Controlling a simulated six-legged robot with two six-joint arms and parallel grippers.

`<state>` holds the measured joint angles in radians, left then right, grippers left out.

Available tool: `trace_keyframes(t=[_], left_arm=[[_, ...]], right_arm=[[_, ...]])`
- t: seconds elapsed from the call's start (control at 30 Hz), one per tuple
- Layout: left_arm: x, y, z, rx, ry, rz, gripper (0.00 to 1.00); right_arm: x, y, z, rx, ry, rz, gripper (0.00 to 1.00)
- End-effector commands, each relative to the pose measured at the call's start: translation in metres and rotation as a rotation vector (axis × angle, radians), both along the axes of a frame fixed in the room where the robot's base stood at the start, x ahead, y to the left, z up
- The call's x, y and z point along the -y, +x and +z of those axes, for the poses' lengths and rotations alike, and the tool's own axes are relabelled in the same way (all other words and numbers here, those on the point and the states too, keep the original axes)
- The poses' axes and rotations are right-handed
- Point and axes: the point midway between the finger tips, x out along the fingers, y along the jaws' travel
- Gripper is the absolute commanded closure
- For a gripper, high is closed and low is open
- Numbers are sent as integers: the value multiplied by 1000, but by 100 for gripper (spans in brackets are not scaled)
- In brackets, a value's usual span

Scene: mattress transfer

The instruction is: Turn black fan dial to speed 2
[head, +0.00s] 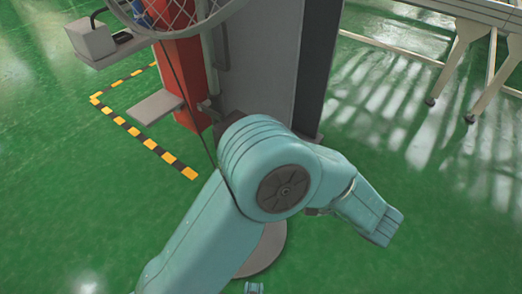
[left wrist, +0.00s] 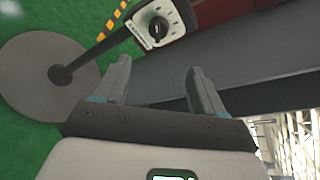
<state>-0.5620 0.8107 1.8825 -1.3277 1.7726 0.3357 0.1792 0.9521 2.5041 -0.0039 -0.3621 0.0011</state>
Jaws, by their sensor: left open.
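The black fan dial (left wrist: 158,28) shows in the left wrist view, on a pale panel with markings at the top centre. In the head view the wire fan guard (head: 180,22) is at the top. My teal left arm covers the middle, and the dial cannot be made out there.
The round fan base (head: 263,252) stands on the green floor, partly behind my arm. A grey upright panel (head: 262,60) and a red column (head: 184,75) stand behind. Yellow-black floor tape (head: 150,142) runs at left. A conveyor-like frame (head: 462,50) is at upper right.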

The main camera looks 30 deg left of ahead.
Motion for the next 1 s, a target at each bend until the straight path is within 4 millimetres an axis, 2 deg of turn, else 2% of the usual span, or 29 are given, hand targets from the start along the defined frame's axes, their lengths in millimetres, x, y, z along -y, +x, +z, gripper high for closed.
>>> trace_keyframes(t=[0.3,0.5,0.7,1.0], left_arm=[[-73,15,-23,-3,-3,9,30],[-113,28,-34,-4,-4,6,30],[-135,37,-40,-3,-4,2,30],[-141,40,-41,-4,-4,0,30]], right_arm=[[4,4,-20,6,-2,-15,100],[6,6,-30,11,-4,-24,100],[7,8,-35,14,-6,-30,100],[7,8,-35,14,-6,-31,100]])
